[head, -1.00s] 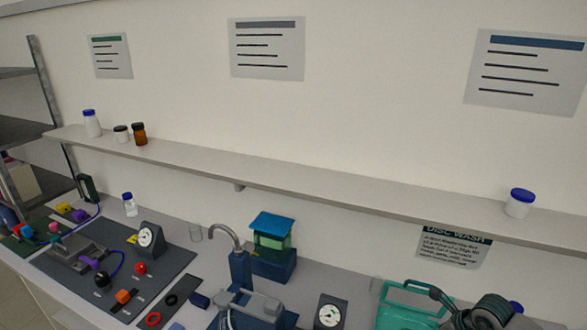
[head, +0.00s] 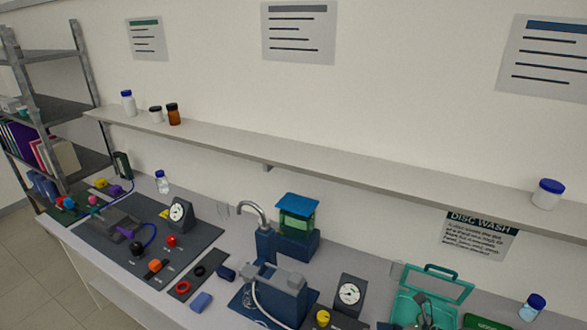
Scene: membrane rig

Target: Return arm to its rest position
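Part of my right gripper (head: 425,312) shows at the bottom edge of the head view, in front of the teal case (head: 408,297). It is small, dark and cut off by the frame, so I cannot tell whether it is open or shut or touches the case. My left gripper is not in view, and no rest position is marked that I can see.
The bench carries a dark mat (head: 93,241) with fittings, a blue pump-like unit (head: 285,301), a tap (head: 266,242), a dial gauge (head: 349,294) and a blue-capped bottle (head: 532,308). A long shelf (head: 330,172) runs above. The floor (head: 35,265) at left is clear.

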